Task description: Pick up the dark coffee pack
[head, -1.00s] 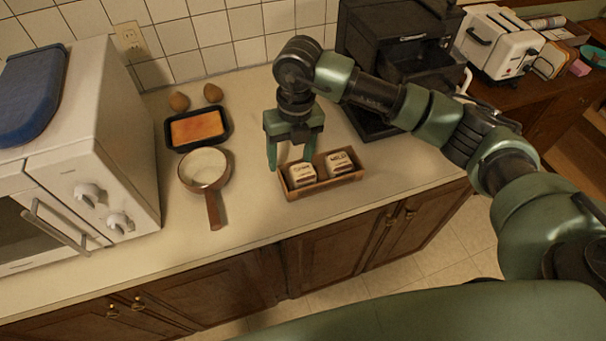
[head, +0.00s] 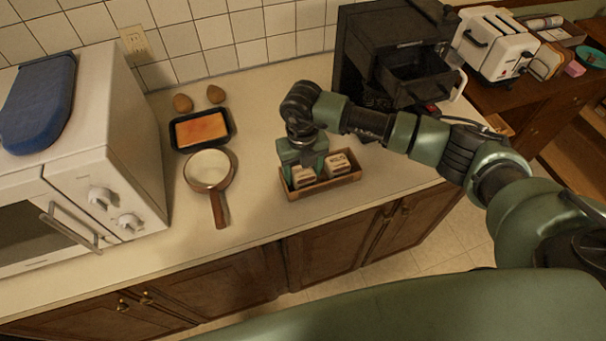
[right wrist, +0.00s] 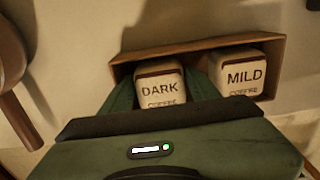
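The dark coffee pack (head: 303,177) is a small pale pack with a brown top, upright in the left part of a shallow brown box (head: 325,190). Its "DARK" label reads clearly in the right wrist view (right wrist: 161,90). My right gripper (head: 304,170) is lowered over it, pointing down, with one green finger on each side of the pack. The fingers look spread; firm contact on both sides cannot be made out. The pack's lower part is hidden by the box wall and the gripper. My left gripper is not in view.
A "MILD" pack (head: 338,163) stands close on the right in the same box. A saucepan (head: 209,168), a black tray (head: 202,129) and a white microwave (head: 110,150) are to the left. The counter's front is clear.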

